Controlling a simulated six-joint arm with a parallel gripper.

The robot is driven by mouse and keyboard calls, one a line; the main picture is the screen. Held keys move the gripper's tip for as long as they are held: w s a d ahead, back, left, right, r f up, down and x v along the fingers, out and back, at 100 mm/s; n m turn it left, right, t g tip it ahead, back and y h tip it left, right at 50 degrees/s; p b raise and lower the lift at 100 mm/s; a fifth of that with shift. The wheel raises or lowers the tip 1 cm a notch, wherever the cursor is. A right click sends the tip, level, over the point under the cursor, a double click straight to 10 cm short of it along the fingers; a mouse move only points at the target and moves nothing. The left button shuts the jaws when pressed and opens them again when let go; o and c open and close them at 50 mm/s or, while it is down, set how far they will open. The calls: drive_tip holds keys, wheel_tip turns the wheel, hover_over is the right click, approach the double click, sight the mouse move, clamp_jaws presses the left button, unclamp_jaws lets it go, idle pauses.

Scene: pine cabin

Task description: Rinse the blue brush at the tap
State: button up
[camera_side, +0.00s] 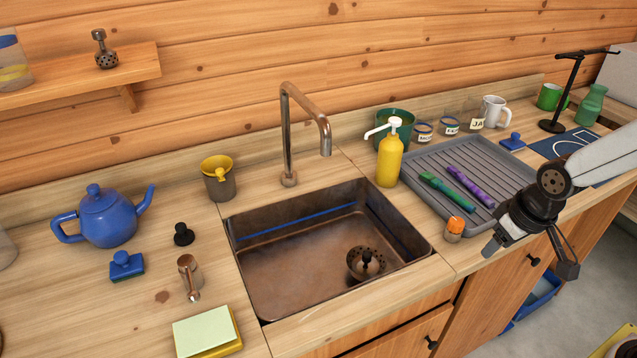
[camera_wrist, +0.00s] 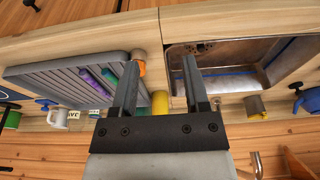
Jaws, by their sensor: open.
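The copper tap (camera_side: 288,130) stands behind the sink (camera_side: 290,270), its spout reaching over the basin; no water shows. A small blue block with a knob (camera_side: 126,265) sits left of the sink. A similar blue knobbed piece (camera_side: 512,141) stands behind the grey rack. I cannot tell which of these is the blue brush. A green long-handled piece (camera_side: 450,192) and a purple one (camera_side: 470,185) lie on the rack. My gripper (camera_side: 530,258) is open and empty over the counter's front edge, right of the sink; its spread fingers (camera_wrist: 159,60) show in the wrist view.
The ridged grey rack (camera_side: 420,205) lies right of the sink. A yellow pump bottle (camera_side: 389,160) and an orange-topped jar (camera_side: 454,229) stand beside it. A blue teapot (camera_side: 105,215), black knob (camera_side: 183,234) and sponge stack (camera_side: 206,332) are left. A strainer (camera_side: 366,262) lies in the basin.

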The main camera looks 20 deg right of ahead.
drive_tip(key=shift+c, duration=0.3)
drive_tip(key=shift+w, duration=0.1)
drive_tip(key=w+a+f+n+t+y, duration=0.2)
drive_tip(key=w+a+n+t+y, duration=0.3)
drive_tip(key=w+a+n, duration=1.2)
drive_tip(key=a+f+n+y, duration=0.1)
drive_tip(key=a+n+y, duration=0.2)
drive_tip(key=a, duration=0.5)
drive_tip(key=a+f+n+g+y, duration=0.1)
drive_tip(key=a+f+n+y, duration=0.1)
drive_tip(key=a+n, duration=0.4)
drive_tip(key=a+f+n+y, duration=0.1)
drive_tip(key=a+n+y, duration=0.3)
drive_tip(key=a, duration=0.7)
drive_tip(key=shift+w+a+f+n+g, duration=0.1)
drive_tip(key=shift+a+f+n+g, duration=0.2)
drive_tip(key=shift+n, duration=0.4)
drive_tip(key=shift+s+a, duration=0.2)
drive_tip(key=shift+a, duration=0.05)
